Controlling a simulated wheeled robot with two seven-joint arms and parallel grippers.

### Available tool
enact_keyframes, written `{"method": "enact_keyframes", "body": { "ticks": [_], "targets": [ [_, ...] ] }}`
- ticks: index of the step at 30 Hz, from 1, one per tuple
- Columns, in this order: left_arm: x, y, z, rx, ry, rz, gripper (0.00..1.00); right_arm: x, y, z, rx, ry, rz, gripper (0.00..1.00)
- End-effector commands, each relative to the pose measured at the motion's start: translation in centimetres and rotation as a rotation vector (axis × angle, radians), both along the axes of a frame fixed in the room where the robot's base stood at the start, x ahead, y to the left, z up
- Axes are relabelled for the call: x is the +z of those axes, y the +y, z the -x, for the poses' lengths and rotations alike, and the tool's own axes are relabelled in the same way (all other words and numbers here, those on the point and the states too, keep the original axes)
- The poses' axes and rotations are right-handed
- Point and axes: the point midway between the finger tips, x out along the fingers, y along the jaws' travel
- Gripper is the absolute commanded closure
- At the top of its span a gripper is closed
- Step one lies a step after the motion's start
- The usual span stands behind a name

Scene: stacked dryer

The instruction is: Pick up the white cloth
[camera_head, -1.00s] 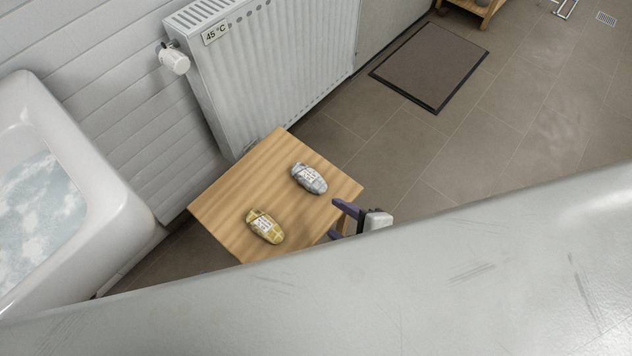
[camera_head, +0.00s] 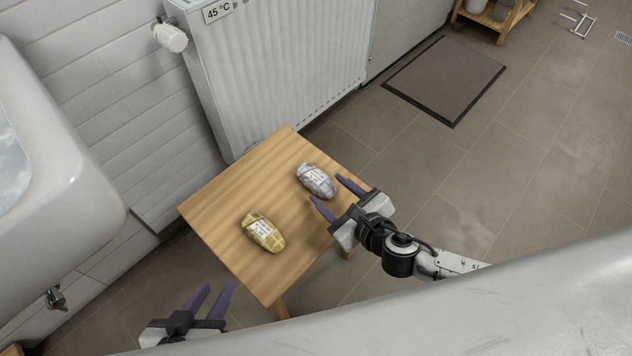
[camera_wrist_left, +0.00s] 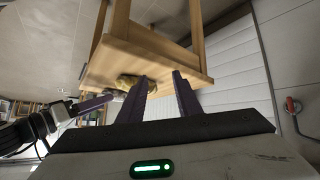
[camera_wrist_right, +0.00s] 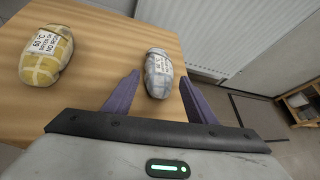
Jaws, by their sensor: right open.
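The white-grey wrapped cloth bundle (camera_head: 316,180) with a printed label lies on the wooden stool (camera_head: 225,200), near its far right edge. In the right wrist view the bundle (camera_wrist_right: 158,72) lies ahead, between the lines of the two fingers. My right gripper (camera_head: 331,193) is open and empty, its purple fingers close to the bundle's near side. A yellow checked bundle (camera_head: 263,231) lies nearer on the same stool; its label shows in the right wrist view (camera_wrist_right: 46,55). My left gripper (camera_head: 215,292) is open and empty, low beside the stool's near left side.
A white radiator (camera_head: 285,60) marked 45 °C stands behind the stool. A white basin (camera_head: 60,180) is at the left. A dark mat (camera_head: 445,80) lies on the tiled floor. A pale surface (camera_head: 480,310) crosses the front. The floor right of the stool is clear.

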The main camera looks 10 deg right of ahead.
Motion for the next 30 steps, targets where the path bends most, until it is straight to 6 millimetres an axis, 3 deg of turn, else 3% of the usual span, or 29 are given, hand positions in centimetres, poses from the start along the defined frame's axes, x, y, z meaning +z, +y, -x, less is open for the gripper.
{"method": "enact_keyframes", "body": {
  "ticks": [12,21,27,30],
  "targets": [
    [-0.8,-0.2,-0.4,0.012,-0.02,0.024,0.69,-2.1,1.7,-4.3,-0.001,0.001,-0.002,0.49],
    [-0.3,-0.3,-0.3,0.014,-0.024,0.031,0.69,-2.1,1.9,-4.7,-0.001,0.002,-0.003,0.49],
    [-0.5,-0.3,-0.1,0.015,-0.02,0.03,0.69,-2.1,1.8,-4.7,-0.001,0.002,-0.003,0.8],
    [-0.5,-0.3,-0.1,0.015,-0.019,0.03,0.69,-2.1,1.8,-4.7,-0.001,0.002,-0.003,0.8]
  ]
}}
